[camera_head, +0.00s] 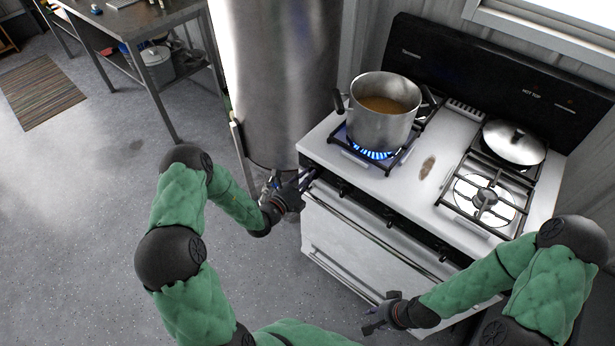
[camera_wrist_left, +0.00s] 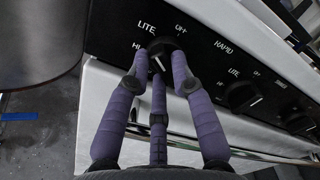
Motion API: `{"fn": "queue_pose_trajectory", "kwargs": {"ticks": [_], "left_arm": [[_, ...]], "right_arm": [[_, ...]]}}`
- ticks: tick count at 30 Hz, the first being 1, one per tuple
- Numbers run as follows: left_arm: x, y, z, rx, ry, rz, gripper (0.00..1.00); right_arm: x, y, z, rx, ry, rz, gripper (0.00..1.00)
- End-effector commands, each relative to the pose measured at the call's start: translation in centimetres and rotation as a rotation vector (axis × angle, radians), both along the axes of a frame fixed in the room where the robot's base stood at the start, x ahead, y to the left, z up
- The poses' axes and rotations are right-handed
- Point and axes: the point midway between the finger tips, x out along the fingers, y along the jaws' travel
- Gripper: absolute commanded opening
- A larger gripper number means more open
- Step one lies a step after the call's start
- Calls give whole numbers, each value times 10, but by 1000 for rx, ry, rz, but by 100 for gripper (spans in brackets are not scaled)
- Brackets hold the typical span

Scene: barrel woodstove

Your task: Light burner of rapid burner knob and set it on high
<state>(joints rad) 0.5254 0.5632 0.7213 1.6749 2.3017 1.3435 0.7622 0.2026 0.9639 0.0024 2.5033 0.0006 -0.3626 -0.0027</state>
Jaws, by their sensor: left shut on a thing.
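The leftmost black knob (camera_wrist_left: 161,47) is on the stove's dark front panel, with LITE, OFF and partly covered HI labels around it. My left gripper (camera_head: 294,188) is shut on this knob; its purple fingers (camera_wrist_left: 160,75) straddle it in the left wrist view. A white mark shows at the knob's lower side. A RAPID label (camera_wrist_left: 224,46) sits to its right, near a second knob (camera_wrist_left: 241,96). Blue flame (camera_head: 370,153) burns under a steel pot (camera_head: 381,125) on the front left burner. My right gripper (camera_head: 380,314) looks open and empty before the stove's front.
The pot holds brown liquid. A steel lid (camera_head: 514,143) sits on the back right burner. The front right burner (camera_head: 485,200) is bare and shows no flame. A tall metal cylinder (camera_head: 280,80) stands left of the stove.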

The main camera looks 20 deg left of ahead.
Motion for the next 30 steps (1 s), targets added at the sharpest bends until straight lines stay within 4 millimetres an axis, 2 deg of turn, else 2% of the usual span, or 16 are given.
{"fn": "queue_pose_trajectory", "kwargs": {"ticks": [1,2,3,4,13,17,20,30], "left_arm": [[0,0,-1,0,2,1,0],[0,0,0,0,2,1,32],[0,0,0,0,2,1,43],[0,0,0,0,2,1,48],[0,0,0,1,0,1,48],[-6,3,0,2,1,3,48],[-18,7,0,2,2,4,48],[-81,28,-1,0,3,6,48]], "right_arm": [[0,0,0,0,0,0,31],[0,0,0,0,0,0,31],[0,0,0,0,0,0,31],[0,0,0,0,0,0,31],[0,0,0,0,0,0,31],[0,0,0,0,0,0,31],[0,0,0,0,0,0,31],[0,0,0,0,0,0,31]]}}
